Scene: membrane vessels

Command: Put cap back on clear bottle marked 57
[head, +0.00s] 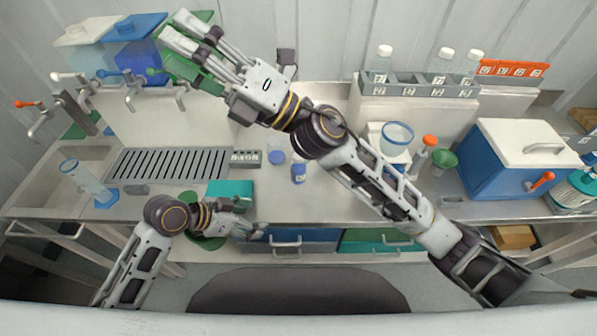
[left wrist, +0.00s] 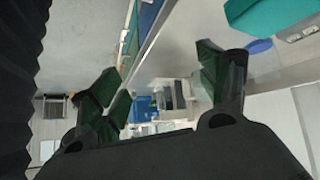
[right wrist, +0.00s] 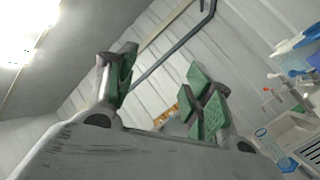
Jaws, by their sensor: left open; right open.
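Three clear bottles with white caps stand in the grey rack on the raised shelf: one at left (head: 382,62), one in the middle (head: 443,62) and one at right (head: 472,64). Their numbers are too small to read. On the counter is a small clear vessel with blue at its base (head: 276,156); beside it is a small blue-and-white bottle (head: 299,173). No number 57 and no loose cap can be made out for certain. My left gripper (head: 262,234) is open and empty at the counter's front edge. My right gripper (head: 176,38) is open and empty, raised high at the back left.
A teal box (head: 232,188) lies near my left gripper. A graduated cylinder (head: 84,180) stands left by the sink. A blue cooler (head: 510,160), an orange-capped bottle (head: 424,155) and a green funnel (head: 444,160) are at right. Taps (head: 135,92) stand below my right gripper.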

